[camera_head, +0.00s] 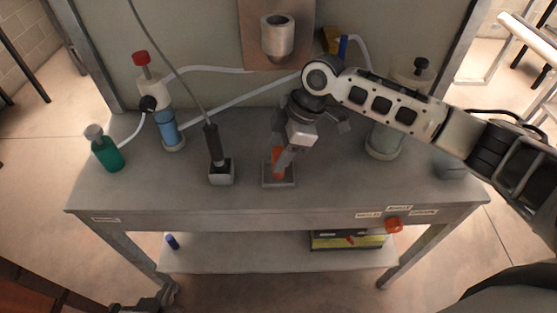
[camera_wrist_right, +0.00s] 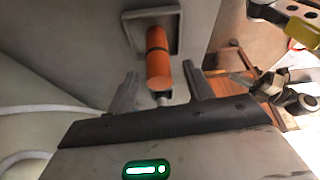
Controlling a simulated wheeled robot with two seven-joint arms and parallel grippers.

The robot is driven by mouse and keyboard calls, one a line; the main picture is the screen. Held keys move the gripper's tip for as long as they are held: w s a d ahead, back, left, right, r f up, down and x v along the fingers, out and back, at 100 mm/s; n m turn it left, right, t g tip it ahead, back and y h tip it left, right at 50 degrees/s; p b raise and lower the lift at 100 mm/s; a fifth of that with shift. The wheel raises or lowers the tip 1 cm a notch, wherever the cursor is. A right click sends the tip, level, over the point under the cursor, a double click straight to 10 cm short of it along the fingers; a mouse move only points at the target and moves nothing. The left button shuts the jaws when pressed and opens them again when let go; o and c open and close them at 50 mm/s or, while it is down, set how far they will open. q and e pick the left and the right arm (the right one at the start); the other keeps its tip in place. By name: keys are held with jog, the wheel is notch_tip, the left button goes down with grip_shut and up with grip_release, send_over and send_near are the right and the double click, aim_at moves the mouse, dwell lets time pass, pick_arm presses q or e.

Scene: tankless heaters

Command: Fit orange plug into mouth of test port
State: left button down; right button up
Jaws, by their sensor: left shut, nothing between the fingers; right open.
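The orange plug (camera_head: 277,158) stands in a square grey holder (camera_head: 279,184) on the bench. In the right wrist view the plug (camera_wrist_right: 157,62) has a dark band and its free end points toward my gripper. My right gripper (camera_head: 290,154) is over it; in the wrist view the gripper (camera_wrist_right: 160,92) is open, with a finger on each side of the plug's near end and no clear contact. A metal cylinder with a dark open mouth, apparently the test port (camera_head: 278,38), is on the back panel. My left gripper (camera_head: 160,299) is low at the left, shut and empty.
A black-handled probe (camera_head: 214,146) stands in a block left of the plug. Bottles and a blue cylinder (camera_head: 168,128) are further left. A large pale canister (camera_head: 383,140) stands right, near my right arm. The bench (camera_head: 140,193) is clear at the front.

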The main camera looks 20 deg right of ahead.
jog(key=shift+a+f, duration=0.2)
jog(key=shift+f, duration=0.35)
jog(key=c, duration=1.1)
jog(key=shift+r, duration=0.1)
